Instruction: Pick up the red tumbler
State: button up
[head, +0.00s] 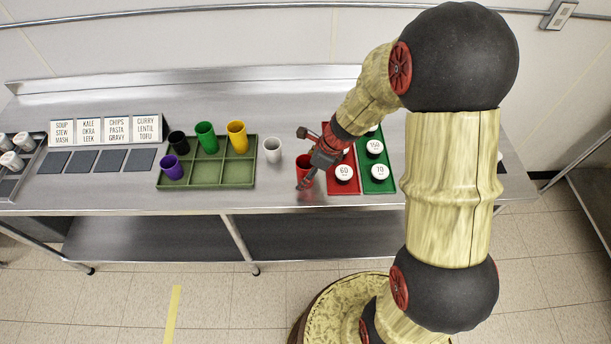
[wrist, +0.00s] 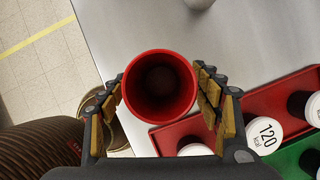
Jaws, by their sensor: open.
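The red tumbler (wrist: 160,88) stands upright and empty on the steel counter in the wrist view, its mouth facing the camera. My gripper (wrist: 160,100) is open, with one finger on each side of the tumbler. Gaps show between the fingers and the rim. In the head view the red tumbler (head: 307,172) is partly hidden behind my gripper (head: 304,178), near the counter's front edge.
A white tumbler (head: 273,150) stands left of the red one. A green divided tray (head: 240,174) holds purple, black, green and yellow tumblers.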

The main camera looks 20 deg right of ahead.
jog(key=shift+w+f, duration=0.1)
jog(key=shift+f, duration=0.3)
jog(key=shift+r, duration=0.1)
jog(key=shift+c, duration=1)
jog(key=c, duration=1.1)
